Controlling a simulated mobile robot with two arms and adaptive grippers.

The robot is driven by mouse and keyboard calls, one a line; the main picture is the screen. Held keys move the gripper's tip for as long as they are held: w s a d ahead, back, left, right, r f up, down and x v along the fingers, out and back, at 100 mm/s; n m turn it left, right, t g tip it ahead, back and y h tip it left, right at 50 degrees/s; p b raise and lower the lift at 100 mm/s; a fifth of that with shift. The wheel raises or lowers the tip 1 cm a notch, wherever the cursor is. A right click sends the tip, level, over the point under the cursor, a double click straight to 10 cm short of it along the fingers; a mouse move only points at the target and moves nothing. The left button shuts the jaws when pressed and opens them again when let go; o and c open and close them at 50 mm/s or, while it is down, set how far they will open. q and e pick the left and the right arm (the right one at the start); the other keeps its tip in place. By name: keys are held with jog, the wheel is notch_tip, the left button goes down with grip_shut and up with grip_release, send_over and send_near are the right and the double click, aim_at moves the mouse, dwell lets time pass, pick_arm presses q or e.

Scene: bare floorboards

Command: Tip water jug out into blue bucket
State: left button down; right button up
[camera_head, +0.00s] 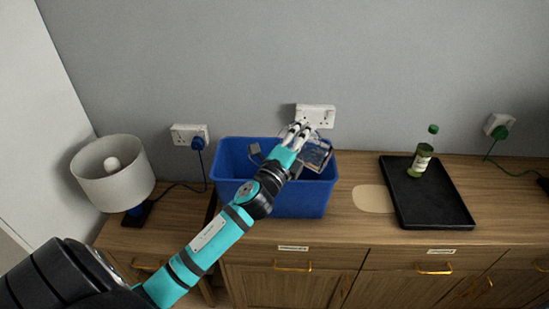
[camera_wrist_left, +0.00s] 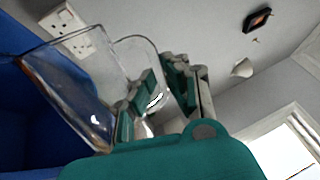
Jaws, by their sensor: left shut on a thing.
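The blue bucket (camera_head: 315,197) is an open rectangular tub on the wooden cabinet, against the grey wall; part of it also shows in the left wrist view (camera_wrist_left: 30,125). The water jug (camera_head: 317,154) is clear and see-through. It is held tilted over the right part of the bucket, and it shows large in the left wrist view (camera_wrist_left: 75,85). My left gripper (camera_head: 298,133) is shut on the jug's handle above the bucket. How much water is in the jug is hard to tell. My right gripper is not in view.
A black tray (camera_head: 435,208) with a green bottle (camera_head: 422,158) stands to the right. A white lamp (camera_head: 113,172) stands at the left. Wall sockets (camera_head: 316,115) sit behind the bucket. A pale patch (camera_head: 373,199) lies on the clear top between bucket and tray.

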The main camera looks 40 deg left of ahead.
aim_at(292, 126)
pick_arm(q)
jog(key=shift+a+n, duration=0.5)
jog(key=shift+n, duration=0.3)
jog(key=shift+s+a+r+n+y+p, duration=0.1)
jog(key=shift+a+r+n+y+p, duration=0.15)
jog(key=shift+a+n, duration=0.35)
jog(key=shift+a+r+n+y+p, duration=0.15)
jog(key=shift+a+r+n+y, duration=0.1)
jog(key=shift+a+n, duration=0.35)
dwell(0.3)
